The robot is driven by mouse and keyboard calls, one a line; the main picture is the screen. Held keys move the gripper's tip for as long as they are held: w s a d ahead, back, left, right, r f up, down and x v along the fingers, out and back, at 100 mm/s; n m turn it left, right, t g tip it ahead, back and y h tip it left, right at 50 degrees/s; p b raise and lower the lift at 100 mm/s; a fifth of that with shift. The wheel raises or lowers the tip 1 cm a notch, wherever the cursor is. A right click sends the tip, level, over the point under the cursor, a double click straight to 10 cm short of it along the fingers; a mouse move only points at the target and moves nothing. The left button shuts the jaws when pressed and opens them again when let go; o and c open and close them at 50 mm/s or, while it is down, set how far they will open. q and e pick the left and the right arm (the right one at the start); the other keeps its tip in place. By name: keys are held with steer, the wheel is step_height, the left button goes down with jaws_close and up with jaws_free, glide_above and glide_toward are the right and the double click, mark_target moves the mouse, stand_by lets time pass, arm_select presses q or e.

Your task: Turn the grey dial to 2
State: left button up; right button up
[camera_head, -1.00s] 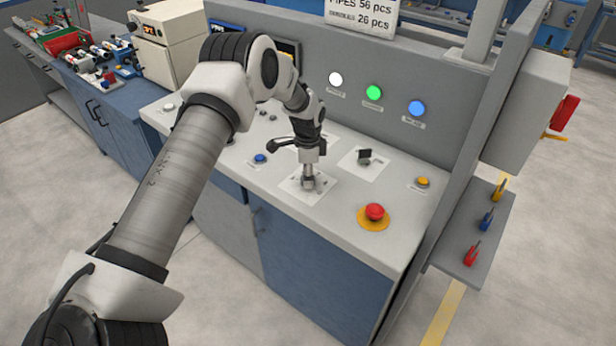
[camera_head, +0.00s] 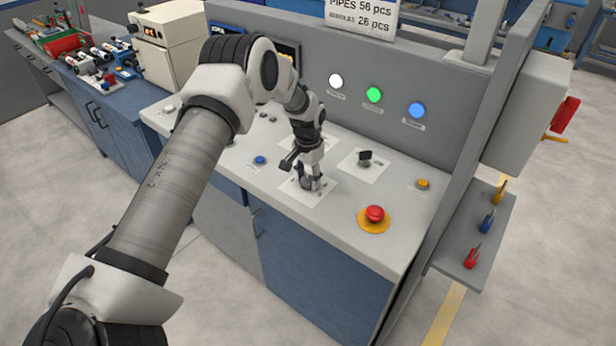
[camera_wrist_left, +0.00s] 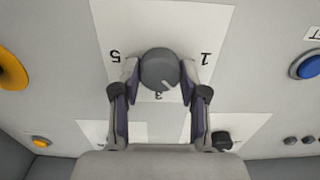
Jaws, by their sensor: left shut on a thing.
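The grey dial (camera_wrist_left: 160,68) sits on a white plate (camera_wrist_left: 190,25) with upside-down numbers; 5, 1 and 3 are readable in the left wrist view. Its small light mark points just right of the 3 in the picture, toward the side of the 1. My left gripper (camera_wrist_left: 160,77) is shut on the dial, one finger on each side. The fingers cover part of the number ring, and no 2 is readable. In the head view my left gripper (camera_head: 311,184) reaches down onto the plate and hides most of the dial. My right gripper is not in view.
On the same panel a black knob (camera_head: 364,157) stands behind and to the right. A red emergency button (camera_head: 374,213), a yellow button (camera_head: 423,183) and a blue button (camera_head: 260,160) are nearby. White, green and blue lamps are on the upright wall behind.

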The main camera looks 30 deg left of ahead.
mark_target(308, 179)
arm_select(q)
steer(key=shift+s+f+n, duration=0.2)
steer(key=shift+f+n, duration=0.05)
steer(key=shift+n, duration=0.35)
steer(key=o, duration=1.1)
steer(key=shift+o, duration=0.2)
steer(key=shift+w+r, duration=0.1)
steer(key=shift+w, duration=0.05)
steer(key=shift+r, duration=0.3)
step_height(308, 179, up, 11)
steer(key=shift+r, duration=0.2)
